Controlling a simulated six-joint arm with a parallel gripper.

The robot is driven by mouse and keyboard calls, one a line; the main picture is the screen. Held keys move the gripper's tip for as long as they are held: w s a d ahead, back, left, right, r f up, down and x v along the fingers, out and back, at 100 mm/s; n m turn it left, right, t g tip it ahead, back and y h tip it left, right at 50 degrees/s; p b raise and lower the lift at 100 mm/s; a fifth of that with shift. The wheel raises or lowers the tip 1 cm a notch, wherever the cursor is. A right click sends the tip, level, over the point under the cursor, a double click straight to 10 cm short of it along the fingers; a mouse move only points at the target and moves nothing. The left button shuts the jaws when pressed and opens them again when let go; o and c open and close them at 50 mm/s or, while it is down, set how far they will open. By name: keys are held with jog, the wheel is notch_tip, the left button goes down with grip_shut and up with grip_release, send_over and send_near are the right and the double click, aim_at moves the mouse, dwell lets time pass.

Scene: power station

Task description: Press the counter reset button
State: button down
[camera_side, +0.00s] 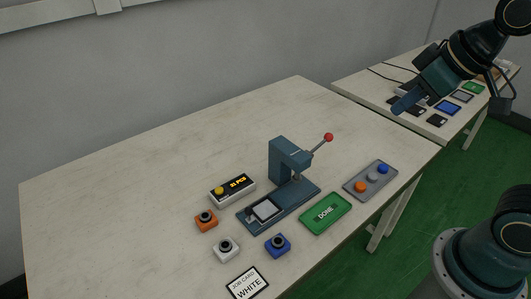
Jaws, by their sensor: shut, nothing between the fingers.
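A small white counter box (233,190) stands on the table left of the press, with a black display showing orange "PCS" text. A yellow button (219,191) sits at the left end of its face and looks like the reset button. My gripper (397,107) is at the upper right, raised high and far from the counter. It is shut and empty.
A blue-grey press (284,160) with a red-knobbed lever stands right of the counter. Orange (206,221), white (226,250) and blue (278,246) blocks, a "WHITE" job card (247,284), a green "DONE" tray (326,213) and a grey tray (356,187) lie nearby. The table's left is clear.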

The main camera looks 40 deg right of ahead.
jog(key=w+a+f+n, duration=0.2)
jog(key=w+a+n, duration=0.15)
jog(key=w, duration=0.95)
jog(key=n+t+y, duration=0.2)
jog(key=n+t, duration=0.1)
jog(key=n, duration=0.4)
send_over(222, 191)
notch_tip(222, 191, down, 20)
jog(key=shift+f+m, duration=0.1)
jog(key=shift+m, duration=0.15)
jog(key=shift+s, duration=0.1)
jog(key=shift+f, duration=4.4)
